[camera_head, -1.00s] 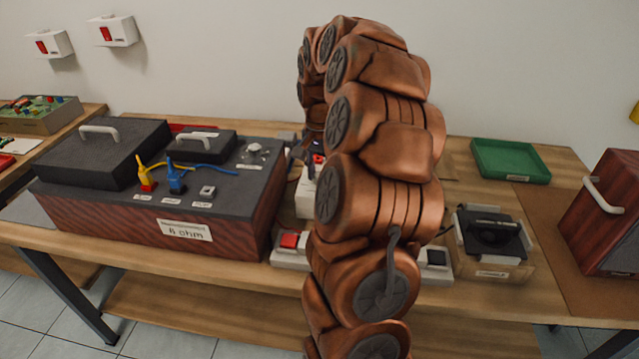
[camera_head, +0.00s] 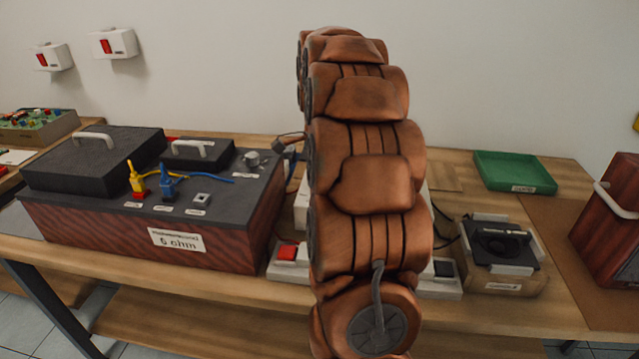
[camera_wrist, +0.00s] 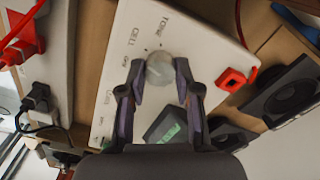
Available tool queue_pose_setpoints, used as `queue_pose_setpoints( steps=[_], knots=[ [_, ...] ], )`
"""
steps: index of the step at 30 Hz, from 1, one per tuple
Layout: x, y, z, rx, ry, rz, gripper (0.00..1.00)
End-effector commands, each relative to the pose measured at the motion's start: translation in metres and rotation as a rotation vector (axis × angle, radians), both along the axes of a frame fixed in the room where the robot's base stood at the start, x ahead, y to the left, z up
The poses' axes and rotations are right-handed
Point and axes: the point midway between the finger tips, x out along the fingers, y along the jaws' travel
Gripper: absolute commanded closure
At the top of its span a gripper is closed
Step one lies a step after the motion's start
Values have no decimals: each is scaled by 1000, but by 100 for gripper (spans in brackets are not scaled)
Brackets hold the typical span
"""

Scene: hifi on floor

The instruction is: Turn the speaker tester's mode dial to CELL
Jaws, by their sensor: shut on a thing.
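The speaker tester (camera_wrist: 120,60) is a white box with a mode dial (camera_wrist: 160,68), a pale round knob, in the wrist view. The words TONE and CELL are printed beside the dial, with small dots near its edge; LEVEL stands further down the panel. My gripper (camera_wrist: 159,70) has one finger on each side of the dial and is shut on it. I cannot tell which mark the dial points to. A dark display with green (camera_wrist: 168,132) lies between the fingers, partly hidden. In the head view my arm hides most of the tester (camera_head: 302,205) and the gripper.
A red socket-like part (camera_wrist: 231,79) and dark speakers (camera_wrist: 285,95) are beside the tester. A wood-sided box marked 6 ohm (camera_head: 180,240) stands left. A black speaker on a stand (camera_head: 500,245) and a green tray (camera_head: 514,172) are to the right. Red and black plugs (camera_wrist: 35,100) sit at the wrist view's left.

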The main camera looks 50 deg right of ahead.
Motion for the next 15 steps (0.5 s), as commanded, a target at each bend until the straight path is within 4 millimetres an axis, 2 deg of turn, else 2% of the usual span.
queue_pose_setpoints(
  steps=[15],
  knots=[
    [0, 0, 0, 0, -1, -75, 100]
  ],
)
